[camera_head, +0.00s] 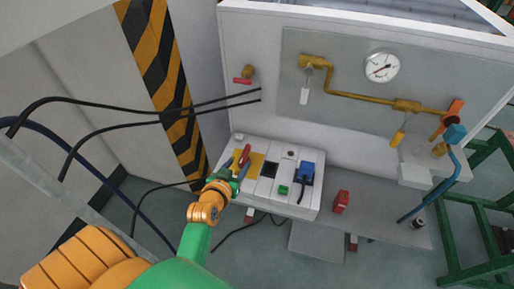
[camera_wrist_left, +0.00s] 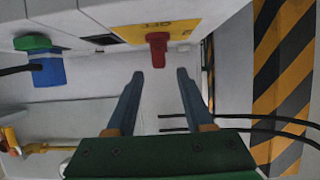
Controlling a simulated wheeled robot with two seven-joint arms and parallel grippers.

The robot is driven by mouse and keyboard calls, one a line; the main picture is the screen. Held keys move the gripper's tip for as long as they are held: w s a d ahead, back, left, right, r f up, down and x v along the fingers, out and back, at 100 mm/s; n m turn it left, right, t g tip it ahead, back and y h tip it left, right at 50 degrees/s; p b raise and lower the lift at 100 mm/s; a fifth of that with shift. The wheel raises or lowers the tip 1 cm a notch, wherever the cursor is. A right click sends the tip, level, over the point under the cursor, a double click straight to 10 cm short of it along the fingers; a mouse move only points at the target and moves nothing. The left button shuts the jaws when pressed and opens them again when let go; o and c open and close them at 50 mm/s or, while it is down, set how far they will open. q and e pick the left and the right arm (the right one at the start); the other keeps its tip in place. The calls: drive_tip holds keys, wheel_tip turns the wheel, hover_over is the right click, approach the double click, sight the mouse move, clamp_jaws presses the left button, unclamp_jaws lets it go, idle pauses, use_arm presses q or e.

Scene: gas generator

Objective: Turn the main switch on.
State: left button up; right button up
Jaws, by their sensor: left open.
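The main switch (camera_head: 244,156) is a red handle on a yellow plate (camera_head: 256,163) at the left end of the pale control box. In the left wrist view the red handle (camera_wrist_left: 157,48) sticks out from the yellow plate (camera_wrist_left: 172,29). My left gripper (camera_head: 238,168) is at the switch in the head view. In the left wrist view my left gripper (camera_wrist_left: 160,74) is open and empty, its two blue fingers spread. The handle lies just beyond the fingertips, roughly between them; contact cannot be told. My right gripper is not in view.
Behind stands a panel with a gauge (camera_head: 382,66) and yellow pipes. A striped post (camera_head: 165,62) and black cables are at left. A red block (camera_head: 341,201) is at right.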

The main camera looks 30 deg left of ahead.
sight(244, 154)
use_arm(q)
drive_tip(key=x, duration=0.2)
drive_tip(key=b+x, duration=0.1)
drive_tip(key=x, duration=0.1)
drive_tip(key=r+x, duration=0.1)
drive_tip(key=x, duration=0.1)
drive_tip(key=shift+w+a+f+b, duration=0.1)
drive_tip(key=shift+w+b, duration=0.25)
drive_tip(key=shift+w, duration=0.05)
drive_tip(key=shift+w+a+f, duration=0.1)
drive_tip(key=shift+w+f, duration=0.05)
drive_tip(key=shift+w, duration=0.2)
drive_tip(key=shift+s, duration=0.1)
clamp_jaws()
idle(0.5)
